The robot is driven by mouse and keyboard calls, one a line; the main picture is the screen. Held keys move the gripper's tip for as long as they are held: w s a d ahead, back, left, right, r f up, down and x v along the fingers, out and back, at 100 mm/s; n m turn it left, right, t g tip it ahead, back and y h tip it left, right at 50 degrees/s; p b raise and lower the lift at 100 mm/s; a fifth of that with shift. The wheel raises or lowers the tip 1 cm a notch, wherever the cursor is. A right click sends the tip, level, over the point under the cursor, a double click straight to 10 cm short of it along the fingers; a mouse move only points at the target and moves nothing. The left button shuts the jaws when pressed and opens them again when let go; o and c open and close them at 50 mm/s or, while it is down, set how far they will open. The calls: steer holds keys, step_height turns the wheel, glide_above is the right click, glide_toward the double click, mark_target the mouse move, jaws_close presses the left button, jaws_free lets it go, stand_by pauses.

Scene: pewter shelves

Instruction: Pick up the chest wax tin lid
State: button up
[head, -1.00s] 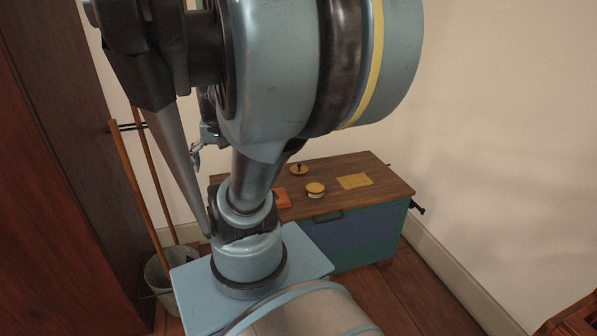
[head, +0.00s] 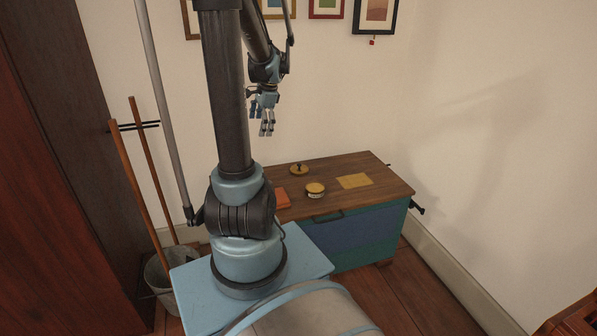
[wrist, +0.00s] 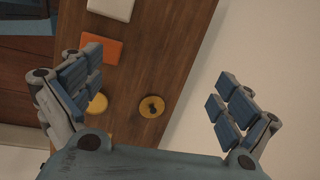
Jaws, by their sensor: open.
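The chest wax tin lid appears to be the round brass-yellow disc with a dark knob (head: 299,170), lying on the wooden chest top toward its back edge. In the wrist view the lid (wrist: 145,110) lies between my spread fingers, apart from both. A round yellow tin with a pale label (head: 315,191) stands nearer the chest's front; in the wrist view the tin (wrist: 98,104) is partly hidden by the left finger. My gripper (head: 262,122) is open and empty, pointing down, above and left of the lid in the head view.
The chest (head: 350,202) also bears an orange block (wrist: 101,51), a white block (wrist: 110,9) and a flat yellow sheet (head: 354,181). Framed pictures (head: 375,14) hang on the wall behind. A bucket (head: 160,275) and wooden poles (head: 137,180) stand at left.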

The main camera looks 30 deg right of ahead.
steer(key=w+d+f+m, duration=0.1)
steer(key=d+f+m, duration=0.15)
steer(key=d, duration=0.35)
steer(key=w+d+f+m, duration=0.2)
steer(key=d+m, duration=0.1)
steer(key=d, duration=0.4)
steer(key=m+t, duration=0.1)
steer(key=m, duration=0.4)
glide_toward(300, 164)
steer(key=shift+y, duration=0.3)
steer(key=x, duration=0.5)
steer(key=shift+w+f, duration=0.2)
steer(key=shift+w, duration=0.2)
steer(key=shift+s+x, duration=0.2)
steer(key=shift+x, duration=2.35)
steer(key=shift+d+f, duration=0.1)
steer(key=c, duration=1.1)
